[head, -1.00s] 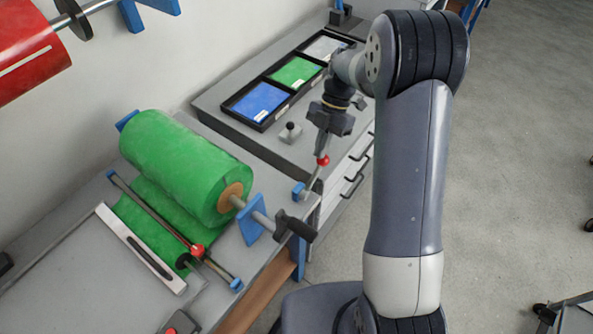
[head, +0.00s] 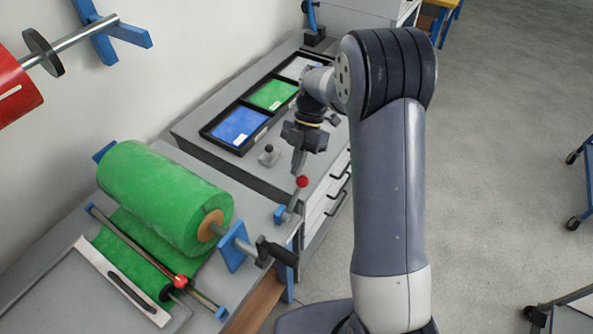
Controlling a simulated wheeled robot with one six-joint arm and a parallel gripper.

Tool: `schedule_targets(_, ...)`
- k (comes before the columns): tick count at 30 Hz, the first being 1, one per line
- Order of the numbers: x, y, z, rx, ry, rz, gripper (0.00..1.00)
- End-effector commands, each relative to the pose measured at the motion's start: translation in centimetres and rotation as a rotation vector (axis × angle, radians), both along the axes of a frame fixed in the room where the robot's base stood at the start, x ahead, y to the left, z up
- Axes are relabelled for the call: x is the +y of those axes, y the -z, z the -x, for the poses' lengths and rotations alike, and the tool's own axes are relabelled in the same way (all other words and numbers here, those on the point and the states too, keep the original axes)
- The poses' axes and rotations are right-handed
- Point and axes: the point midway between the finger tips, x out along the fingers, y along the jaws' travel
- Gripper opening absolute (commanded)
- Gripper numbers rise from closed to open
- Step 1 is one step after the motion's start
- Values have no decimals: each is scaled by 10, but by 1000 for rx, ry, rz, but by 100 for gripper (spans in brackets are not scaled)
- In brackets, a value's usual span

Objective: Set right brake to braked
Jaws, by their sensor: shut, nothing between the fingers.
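A brake lever with a red ball knob (head: 302,182) stands at the right end of the bench, in a blue mount (head: 281,214). Its rod leans up and to the right in the head view. My gripper (head: 298,170) points down just above and behind the knob. Its fingers are shut and empty. I cannot tell whether the fingertips touch the knob. Another red knob (head: 181,281) sits on the bar in front of the green roll (head: 165,197). No brake label is readable.
A black handle (head: 278,251) sticks out from the roll's shaft, near the lever. A small grey knob (head: 268,156) and a black tray (head: 208,134) with blue, green and pale sheets are on the bench behind. A red roll (head: 15,88) is at upper left. The floor at right is mostly clear.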

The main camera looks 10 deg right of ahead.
Motion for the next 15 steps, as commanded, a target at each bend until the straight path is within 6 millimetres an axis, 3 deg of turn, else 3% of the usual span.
schedule_targets(1,10,-18,3,-2,-5,-4,0)
schedule_targets(2,11,-20,2,-2,-1,-5,0)
schedule_targets(15,-25,-69,-49,-1,0,-6,0)
